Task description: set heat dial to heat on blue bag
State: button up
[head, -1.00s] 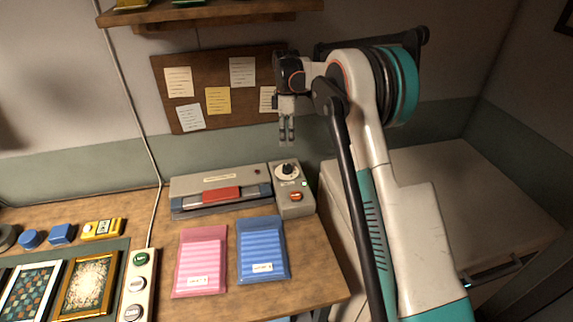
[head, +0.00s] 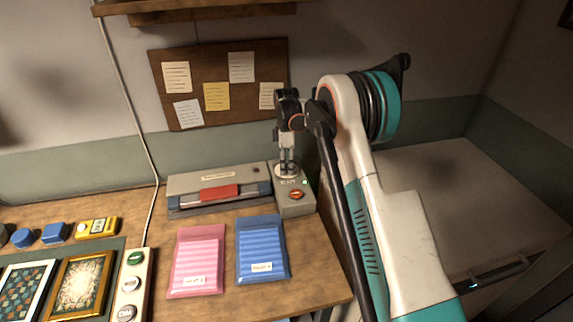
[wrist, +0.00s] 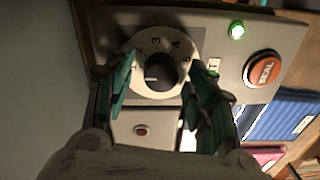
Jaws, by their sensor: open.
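The heat dial (wrist: 160,72) is a black knob on a round white numbered plate on a grey control box (head: 294,204). In the wrist view the knob sits between the two teal fingers of my gripper (wrist: 160,88), which are open on either side. I cannot tell whether they touch it. In the head view my gripper (head: 288,170) points down over the dial and hides most of it. The blue bag (head: 262,250) lies flat on the table with a small label; part of it also shows in the wrist view (wrist: 285,118).
An orange-red button (wrist: 263,70) and a lit green lamp (wrist: 237,31) are on the box. A grey sealer (head: 220,190) with a red bar stands left of it. A pink bag (head: 198,258) lies beside the blue bag. A corkboard (head: 222,80) hangs behind.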

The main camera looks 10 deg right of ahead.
jog(key=c, duration=1.1)
